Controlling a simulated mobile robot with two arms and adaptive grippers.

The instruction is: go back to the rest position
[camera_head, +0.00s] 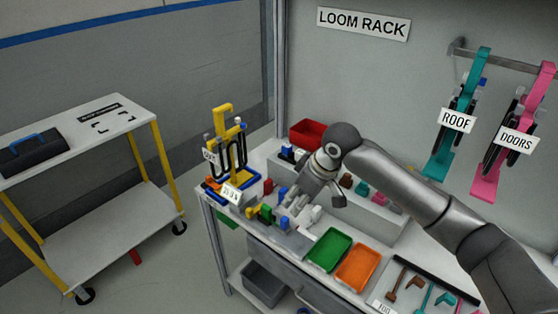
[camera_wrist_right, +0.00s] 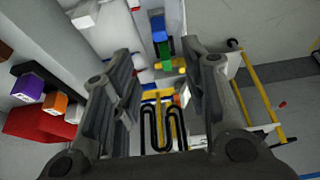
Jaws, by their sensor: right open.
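My right gripper (camera_head: 298,203) hangs over the workbench, its arm reaching in from the right. In the wrist view its two fingers (camera_wrist_right: 162,85) stand wide apart, with nothing held between them. Beyond the fingers are the black looped cable (camera_wrist_right: 160,128) and a blue, green and yellow part (camera_wrist_right: 161,45). In the head view the yellow stand with the black cable (camera_head: 226,150) stands upright at the bench's left end, apart from the gripper. My left gripper is not in view.
A green tray (camera_head: 329,250) and an orange tray (camera_head: 357,268) lie on the bench near the arm. A red bin (camera_head: 307,133) is behind. Teal (camera_head: 441,158) and pink (camera_head: 489,182) hangers hang at right. A cart (camera_head: 62,135) with a toolbox (camera_head: 30,152) stands left.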

